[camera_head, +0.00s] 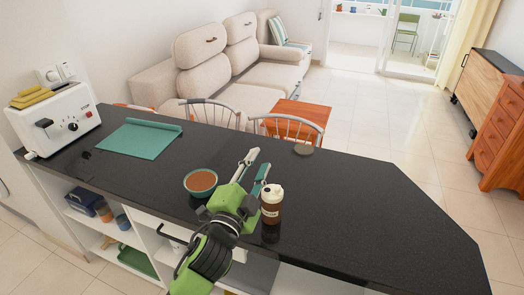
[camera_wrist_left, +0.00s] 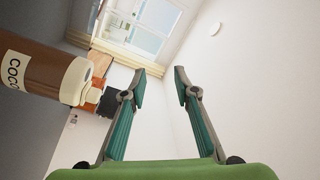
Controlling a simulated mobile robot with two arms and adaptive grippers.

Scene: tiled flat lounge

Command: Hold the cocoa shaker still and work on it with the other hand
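The cocoa shaker (camera_head: 271,208), brown with a white cap and a pale label, stands upright on the dark counter (camera_head: 380,215) near its front edge. In the left wrist view the shaker (camera_wrist_left: 42,66) lies along the left side, outside the fingers, with part of its label readable. My left gripper (camera_head: 257,163) is just left of the shaker in the head view, its fingers pointing up and away. In the left wrist view the gripper (camera_wrist_left: 160,72) has its fingers apart with nothing between them. My right gripper is not in view.
A teal bowl (camera_head: 200,186) of brown contents stands left of my left gripper. A teal mat (camera_head: 140,138) and a white toaster (camera_head: 57,119) are farther left. The counter's right side is clear.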

